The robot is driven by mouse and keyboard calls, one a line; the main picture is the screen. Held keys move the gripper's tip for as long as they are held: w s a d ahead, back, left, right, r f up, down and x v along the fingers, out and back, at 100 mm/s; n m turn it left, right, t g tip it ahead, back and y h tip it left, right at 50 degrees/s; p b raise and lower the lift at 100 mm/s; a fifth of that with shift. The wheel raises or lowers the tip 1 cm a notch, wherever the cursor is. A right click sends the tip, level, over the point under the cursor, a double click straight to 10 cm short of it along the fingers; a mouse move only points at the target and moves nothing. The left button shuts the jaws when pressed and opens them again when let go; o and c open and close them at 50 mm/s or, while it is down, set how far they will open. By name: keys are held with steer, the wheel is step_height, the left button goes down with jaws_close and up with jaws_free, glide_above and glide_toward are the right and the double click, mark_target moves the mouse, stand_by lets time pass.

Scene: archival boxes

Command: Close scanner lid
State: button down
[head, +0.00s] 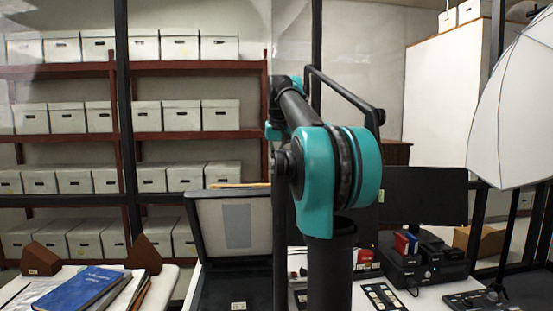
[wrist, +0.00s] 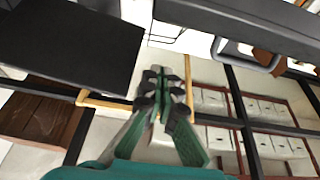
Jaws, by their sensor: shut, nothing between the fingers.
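The scanner lid (head: 232,222) stands open in the head view, raised and leaning back, with its pale inner face and a grey panel towards me. The dark scanner base (head: 235,290) lies below it, partly cut off by the frame's lower edge. My arm stands just right of the scanner and hides its right side. My gripper (wrist: 160,76) shows in the wrist view, its fingers together and empty. A long dark slab (wrist: 245,22) crosses the top right there; I cannot tell whether it is the lid. My gripper is not discernible in the head view.
A blue book (head: 80,288) and brown wedges (head: 145,252) lie on the left of the white table. A black monitor (head: 425,195) and a black device (head: 425,262) stand to the right. Shelves of archival boxes (head: 180,48) fill the back. A white umbrella (head: 515,115) hangs at right.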

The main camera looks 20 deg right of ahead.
step_height(320, 180, down, 6)
steer(key=shift+s, duration=0.1)
steer(key=shift+s+f, duration=0.25)
steer(key=shift+f, duration=0.05)
steer(key=shift+s+a+f, duration=0.15)
steer(key=shift+s+f, duration=0.1)
steer(key=shift+s, duration=0.1)
